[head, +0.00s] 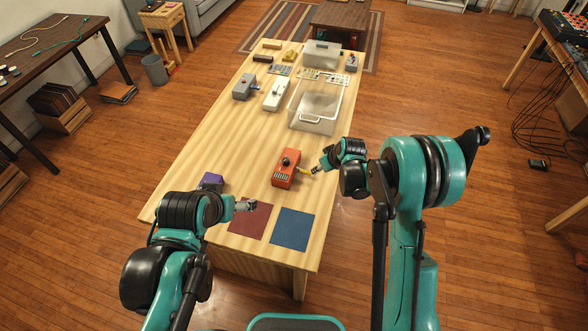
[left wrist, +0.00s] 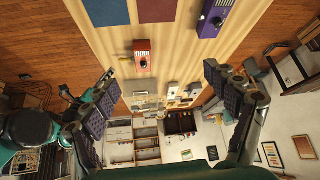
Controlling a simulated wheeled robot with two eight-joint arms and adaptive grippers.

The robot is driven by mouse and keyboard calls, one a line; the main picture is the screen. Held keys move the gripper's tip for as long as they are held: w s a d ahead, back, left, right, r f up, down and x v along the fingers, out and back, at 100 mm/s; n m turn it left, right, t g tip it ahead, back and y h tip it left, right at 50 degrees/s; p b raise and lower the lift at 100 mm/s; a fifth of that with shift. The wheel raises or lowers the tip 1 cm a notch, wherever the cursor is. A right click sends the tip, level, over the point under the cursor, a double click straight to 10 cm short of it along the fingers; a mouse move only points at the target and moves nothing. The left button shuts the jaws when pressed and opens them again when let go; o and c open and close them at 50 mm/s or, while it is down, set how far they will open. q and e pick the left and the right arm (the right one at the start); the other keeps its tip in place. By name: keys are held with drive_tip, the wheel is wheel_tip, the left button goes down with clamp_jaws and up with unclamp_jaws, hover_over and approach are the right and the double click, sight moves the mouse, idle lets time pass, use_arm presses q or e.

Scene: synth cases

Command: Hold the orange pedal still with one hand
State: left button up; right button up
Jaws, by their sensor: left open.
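The orange pedal (head: 285,168) lies on the wooden table, beyond the two mats; it also shows in the left wrist view (left wrist: 142,58). My left gripper (head: 246,205) is above the dark red mat, nearer to me than the pedal and to its left. In the left wrist view its fingers (left wrist: 160,76) are spread wide with nothing between them. My right gripper (head: 317,169) is just right of the pedal. A small yellow piece (head: 304,170) shows between the right fingertips and the pedal's side; I cannot tell whether the fingers grip it.
A purple pedal (head: 210,181) stands at the table's left edge, partly behind my left arm. A dark red mat (head: 250,221) and a blue mat (head: 292,227) lie at the near end. Grey (head: 244,88) and white (head: 276,93) pedals and a clear bin (head: 316,108) stand farther back.

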use_arm(q)
drive_tip(key=w+d, duration=0.2)
drive_tip(key=w, duration=0.7)
drive_tip(key=m+g+h, duration=0.1)
drive_tip(key=m+g, duration=0.2)
hover_over(281, 176)
drive_tip(key=s, duration=0.2)
drive_tip(key=f, duration=2.4)
drive_tip(key=shift+w+a, duration=0.1)
drive_tip(key=shift+a, duration=0.2)
drive_tip(key=x, duration=0.8)
drive_tip(key=shift+w, duration=0.1)
drive_tip(key=shift+c, duration=0.3)
